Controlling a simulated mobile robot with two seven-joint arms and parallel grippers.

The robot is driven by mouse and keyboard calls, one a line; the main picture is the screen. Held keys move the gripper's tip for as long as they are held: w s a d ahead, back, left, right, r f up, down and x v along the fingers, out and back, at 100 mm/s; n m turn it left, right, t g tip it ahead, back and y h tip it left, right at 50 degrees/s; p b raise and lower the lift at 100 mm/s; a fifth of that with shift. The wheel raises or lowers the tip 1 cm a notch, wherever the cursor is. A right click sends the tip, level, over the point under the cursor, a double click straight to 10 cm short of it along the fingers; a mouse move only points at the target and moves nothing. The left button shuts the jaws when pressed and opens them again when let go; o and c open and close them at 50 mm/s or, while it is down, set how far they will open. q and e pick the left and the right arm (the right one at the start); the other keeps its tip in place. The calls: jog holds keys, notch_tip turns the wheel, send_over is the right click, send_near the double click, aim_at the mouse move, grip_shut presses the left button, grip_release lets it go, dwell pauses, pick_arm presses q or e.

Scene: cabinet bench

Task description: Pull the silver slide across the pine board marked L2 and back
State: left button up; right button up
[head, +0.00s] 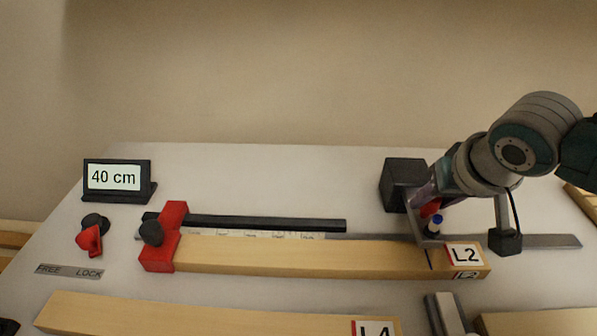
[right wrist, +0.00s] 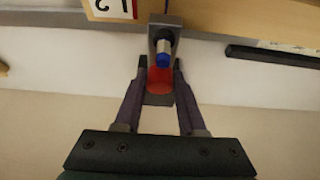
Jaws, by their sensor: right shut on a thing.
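The pine board marked L2 (head: 330,257) lies lengthwise on the bench, its left end against a red stop block (head: 158,255). The silver slide (head: 428,240) sits across the board near the L2 label (head: 464,255). It carries a blue-topped marker (head: 436,225) and a red grip. My right gripper (head: 430,208) is shut on the slide's red grip (right wrist: 160,80), one finger on each side, as the right wrist view (right wrist: 158,82) shows. A short dark line shows on the board below the slide. My left gripper is not in view.
A display reading 40 cm (head: 114,177) stands at the back left. A red lever (head: 89,238) is by the FREE/LOCK plate (head: 69,271). A black bar (head: 265,223) runs behind the board. Board L4 (head: 220,318) lies in front. A dark block (head: 404,180) stands behind the slide.

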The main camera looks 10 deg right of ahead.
jog(key=shift+w+d+f+b, duration=0.1)
jog(key=shift+w+d+b, duration=0.1)
jog(key=shift+w+b, duration=0.4)
jog(key=shift+w+d+f+b, duration=0.15)
jog(key=shift+w+b, duration=0.2)
jog(key=shift+w, duration=0.3)
jog(key=shift+r, duration=0.1)
jog(key=o, duration=1.1)
jog(key=shift+r, duration=0.1)
notch_tip(320, 180, up, 9)
jog(key=p, duration=1)
jog(key=shift+a, duration=0.1)
